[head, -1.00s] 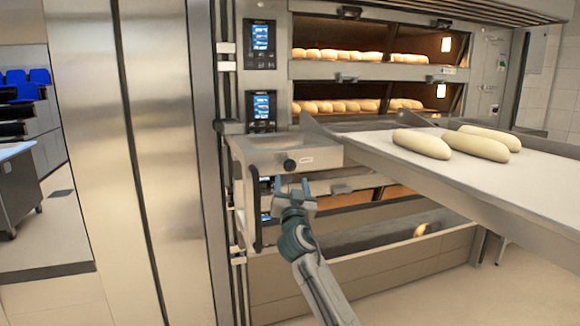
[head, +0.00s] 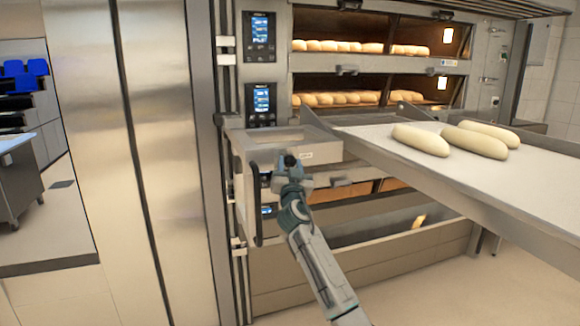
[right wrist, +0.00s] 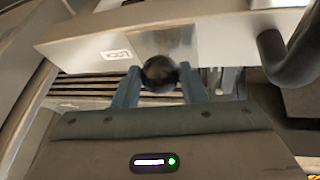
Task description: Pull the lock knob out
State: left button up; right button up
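The lock knob (head: 290,161) is a dark round knob on the front of the metal loader housing, beside a small white label. In the right wrist view the knob (right wrist: 160,73) sits between the two blue-grey fingertips of my right gripper (right wrist: 160,84), with the LOCK label (right wrist: 118,54) to its left. My right gripper (head: 291,172) is open, with one finger on each side of the knob; I cannot tell whether either finger touches it. The gripper partly hides the knob in the head view. My left gripper is not in view.
A dark vertical handle (head: 256,205) hangs left of the knob. A loader board (head: 530,182) with three pale loaves (head: 475,143) sticks out to the right. Deck ovens with bread rolls (head: 340,98) and control screens (head: 261,103) stand behind. Floor at the lower right is clear.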

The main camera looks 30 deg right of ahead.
grip_shut()
jog(key=shift+s+f+b, duration=0.15)
jog(key=shift+s+b, duration=0.15)
jog(key=shift+s, duration=0.1)
jog(key=shift+s+a, duration=0.3)
jog(key=shift+s, duration=0.45)
jog(key=o, duration=0.6)
grip_release()
jog(key=o, duration=0.4)
jog(key=shift+s+r, duration=0.2)
